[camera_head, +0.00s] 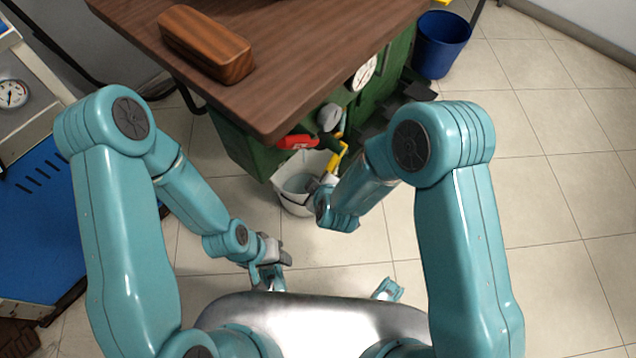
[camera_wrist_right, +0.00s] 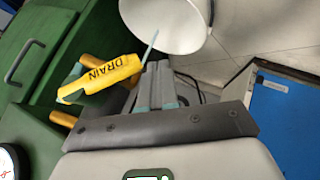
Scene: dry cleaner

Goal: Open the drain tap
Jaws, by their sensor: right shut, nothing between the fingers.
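The yellow drain tap handle (camera_wrist_right: 100,78), lettered DRAIN, shows in the right wrist view, and its yellow part shows in the head view (camera_head: 338,158) at the green machine's (camera_head: 247,148) side. My right gripper (camera_wrist_right: 157,84) is shut and empty, close beside the handle; I cannot tell whether they touch. In the head view the right gripper (camera_head: 328,181) is over the rim of a white bucket (camera_head: 292,205). A thin pale line, like a stream of liquid (camera_wrist_right: 150,46), runs between tap and bucket. My left gripper (camera_head: 272,266) hangs low over the floor; its jaws are unclear.
A brown tabletop (camera_head: 310,50) with a wooden block (camera_head: 206,43) overhangs the machine. A red handle (camera_head: 298,142) is beside the tap. A dark blue bucket (camera_head: 441,45) stands back right. A blue cabinet (camera_head: 40,215) is at left. The tiled floor at right is clear.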

